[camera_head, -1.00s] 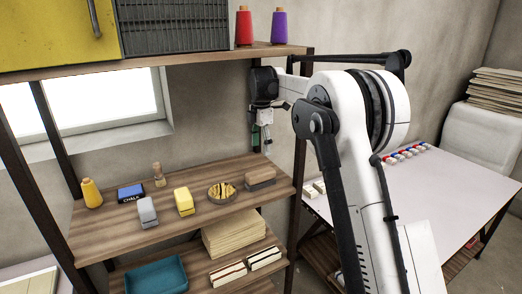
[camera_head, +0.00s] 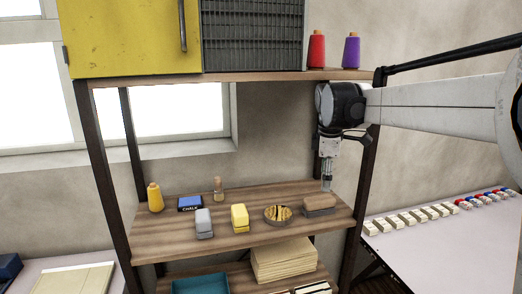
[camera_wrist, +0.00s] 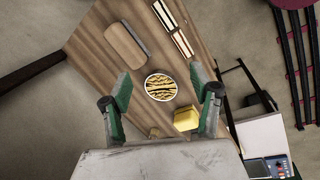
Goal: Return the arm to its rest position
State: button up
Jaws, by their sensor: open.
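My arm comes in from the right in the head view. My gripper (camera_head: 327,183) points down over the right end of the wooden shelf, near the brown block (camera_head: 319,204). In the wrist view my gripper (camera_wrist: 160,78) has its two green-and-grey fingers wide apart with nothing between them. A round bowl with yellow and black pieces (camera_wrist: 160,87) shows beyond the gap between the fingertips. The brown block also shows in the wrist view (camera_wrist: 126,44), left of the bowl. The head view does not clearly show the fingers' spacing.
The shelf (camera_head: 165,240) also holds a yellow spool (camera_head: 155,197), blue chalk box (camera_head: 190,203), grey block (camera_head: 203,222) and yellow block (camera_head: 239,217). An upper shelf with a red spool (camera_head: 316,49) and purple spool (camera_head: 352,50) is above my gripper. A dark post (camera_head: 360,205) stands at right.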

jog(key=s+f+m+t+b, duration=0.1)
jog(key=s+f+m, duration=0.4)
jog(key=s, duration=0.6)
jog(key=s+d+f+m+t+b, duration=0.1)
jog(key=s+f+m, duration=0.3)
jog(key=s, duration=0.8)
jog(key=s+f+m+t+b, duration=0.2)
jog(key=s+f+m, duration=0.3)
jog(key=s, duration=0.6)
jog(key=shift+s+d+f+m+t+y+b, duration=0.35)
jog(key=shift+m+b, duration=0.35)
jog(key=shift+m, duration=0.2)
